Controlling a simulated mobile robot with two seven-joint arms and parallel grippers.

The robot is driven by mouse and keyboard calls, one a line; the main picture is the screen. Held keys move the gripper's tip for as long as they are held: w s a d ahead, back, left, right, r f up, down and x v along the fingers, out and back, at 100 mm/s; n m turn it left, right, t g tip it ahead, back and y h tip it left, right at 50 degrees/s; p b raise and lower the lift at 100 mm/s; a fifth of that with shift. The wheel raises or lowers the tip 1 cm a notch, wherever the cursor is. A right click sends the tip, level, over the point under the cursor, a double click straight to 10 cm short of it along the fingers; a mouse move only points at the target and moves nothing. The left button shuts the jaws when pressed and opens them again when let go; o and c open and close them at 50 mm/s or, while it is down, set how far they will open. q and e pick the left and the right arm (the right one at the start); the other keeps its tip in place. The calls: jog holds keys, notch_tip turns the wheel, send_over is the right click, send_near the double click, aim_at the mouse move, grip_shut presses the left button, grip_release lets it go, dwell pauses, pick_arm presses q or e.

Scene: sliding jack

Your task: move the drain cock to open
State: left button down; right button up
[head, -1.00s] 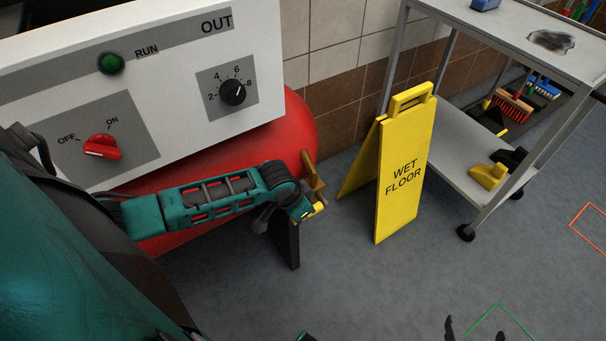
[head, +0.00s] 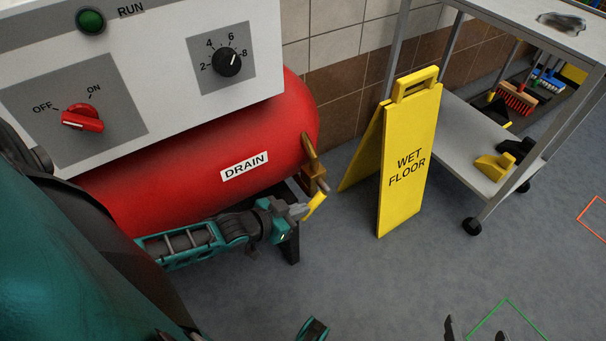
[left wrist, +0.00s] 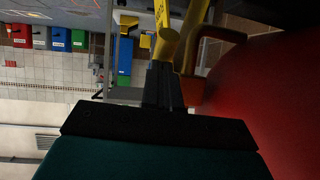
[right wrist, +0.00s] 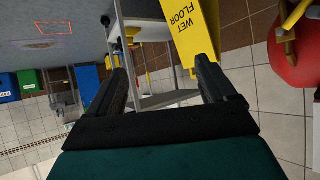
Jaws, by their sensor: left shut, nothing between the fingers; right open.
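In the left wrist view the yellow lever (left wrist: 167,46) is just beyond the closed fingertips (left wrist: 163,72). My right gripper (right wrist: 162,66) is open and empty, away from the tank; its dark tips show at the head view's bottom edge (head: 475,331).
A yellow wet floor sign (head: 408,165) stands right of the cock. A grey cart (head: 460,150) is behind it. The control panel (head: 150,60) with a red switch (head: 82,118) and a black dial (head: 227,63) is above the tank. Floor in front is clear.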

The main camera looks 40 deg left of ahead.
aim_at(307, 217)
pick_arm(q)
jog(key=shift+w+d+f+t+h+b, duration=0.1)
jog(key=shift+w+f+t+h+b, duration=0.05)
jog(key=shift+f+t+b, duration=0.3)
jog(key=shift+w+f+t+h+b, duration=0.15)
jog(key=shift+f+t+b, duration=0.15)
jog(key=shift+f, duration=0.2)
jog(key=shift+w+d+f, duration=0.1)
jog(key=shift+f, duration=0.15)
jog(key=shift+w+d+f+b, duration=0.2)
jog(key=shift+w+f+b, duration=0.35)
jog(key=shift+f, duration=0.15)
jog(key=shift+w+d+f, duration=0.15)
jog(key=shift+w+f, duration=0.3)
jog(key=shift+f, duration=0.05)
jog(key=shift+w+d+f+b, duration=0.2)
jog(key=shift+w+f+b, duration=0.1)
jog(key=shift+w+b, duration=0.1)
pick_arm(e)
jog(key=shift+w+a+f, duration=0.15)
jog(key=shift+a+f, duration=0.1)
jog(key=shift+f, duration=0.35)
jog(key=shift+w+a+f, duration=0.1)
jog(key=shift+a+f, duration=0.15)
jog(key=shift+f, duration=0.45)
